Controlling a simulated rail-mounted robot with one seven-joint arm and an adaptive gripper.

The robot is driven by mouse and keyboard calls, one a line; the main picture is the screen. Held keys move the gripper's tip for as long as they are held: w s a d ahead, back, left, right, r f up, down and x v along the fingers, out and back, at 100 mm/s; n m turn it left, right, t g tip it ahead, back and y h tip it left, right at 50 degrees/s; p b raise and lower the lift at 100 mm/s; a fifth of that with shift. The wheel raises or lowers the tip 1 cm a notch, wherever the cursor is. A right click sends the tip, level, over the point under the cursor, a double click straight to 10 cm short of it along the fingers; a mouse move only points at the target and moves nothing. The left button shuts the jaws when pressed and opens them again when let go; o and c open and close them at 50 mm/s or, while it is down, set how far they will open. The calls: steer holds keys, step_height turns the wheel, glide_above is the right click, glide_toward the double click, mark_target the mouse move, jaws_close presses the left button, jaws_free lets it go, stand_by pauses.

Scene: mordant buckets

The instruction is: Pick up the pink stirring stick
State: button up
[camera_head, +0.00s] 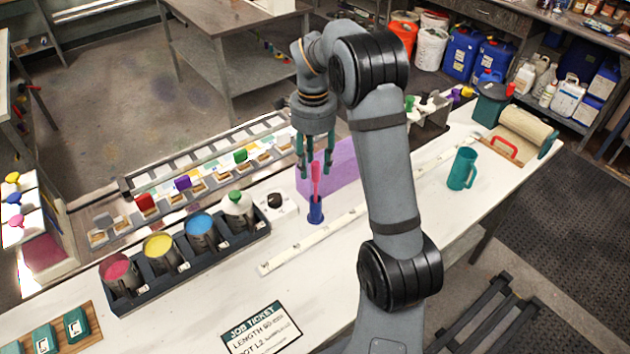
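The pink stirring stick (315,182) stands upright in a small blue holder (316,212) on the white bench. My gripper (315,168) points down over it, with its two teal fingers apart. In this view the top of the stick shows between the fingertips, with a visible gap to each finger. I cannot tell the exact depth between the fingers and the stick. The lower end of the stick is hidden inside the holder.
A white measuring strip (310,243) lies in front. A rack (190,268) of pink, yellow, blue and green-topped pots is left. A teal mug (462,170) stands right. Bare bench lies around the job ticket (260,330).

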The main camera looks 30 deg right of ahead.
mark_target(315, 179)
steer(key=shift+s+d+f+p, duration=0.1)
steer(key=shift+f+p, duration=0.5)
steer(key=shift+f, duration=0.95)
steer(key=shift+d+f+p, duration=0.1)
steer(key=shift+f+p, duration=0.5)
steer(key=shift+f, duration=0.9)
steer(key=shift+c, duration=0.9)
steer(key=c, duration=0.8)
jaws_close()
step_height(315, 179, up, 10)
steer(key=shift+b, duration=0.95)
steer(key=shift+r, duration=0.1)
